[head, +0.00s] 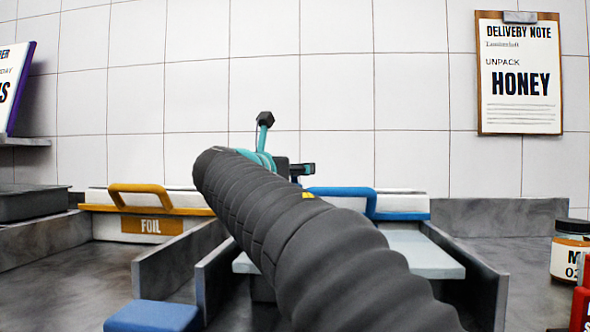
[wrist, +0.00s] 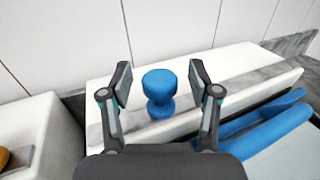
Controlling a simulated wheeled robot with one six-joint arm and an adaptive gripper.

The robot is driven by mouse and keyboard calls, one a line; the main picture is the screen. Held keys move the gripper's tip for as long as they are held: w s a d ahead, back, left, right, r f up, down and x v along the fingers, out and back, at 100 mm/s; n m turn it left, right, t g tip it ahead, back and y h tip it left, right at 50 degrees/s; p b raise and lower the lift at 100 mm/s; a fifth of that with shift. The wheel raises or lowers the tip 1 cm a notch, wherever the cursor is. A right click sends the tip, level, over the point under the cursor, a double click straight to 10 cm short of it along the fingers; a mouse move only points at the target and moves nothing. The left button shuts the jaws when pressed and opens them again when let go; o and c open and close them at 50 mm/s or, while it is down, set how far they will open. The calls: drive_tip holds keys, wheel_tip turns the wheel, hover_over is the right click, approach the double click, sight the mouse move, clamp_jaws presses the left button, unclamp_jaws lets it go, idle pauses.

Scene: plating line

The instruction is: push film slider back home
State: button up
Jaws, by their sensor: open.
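The film slider is a blue knob (wrist: 160,92) on a grey track along the top of a white box (wrist: 235,62) in the wrist view. My gripper (wrist: 161,78) is open, with one finger on each side of the knob and a visible gap on both sides. How far the fingertips reach down beside the knob I cannot tell. In the head view my arm hides the slider and much of the film box, whose blue handle (head: 345,191) shows to the right of the arm. My gripper is mostly hidden there too.
A foil box (head: 150,226) with a yellow handle stands to the left. Grey dividers (head: 180,262) rise around the bays. A blue block (head: 152,316) is at the front. A jar (head: 568,250) stands far right. A tiled wall is close behind the boxes.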

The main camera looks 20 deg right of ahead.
drive_tip(key=v, duration=1.1)
drive_tip(key=shift+s+a, duration=0.2)
drive_tip(key=shift+s, duration=0.05)
drive_tip(key=shift+c, duration=0.2)
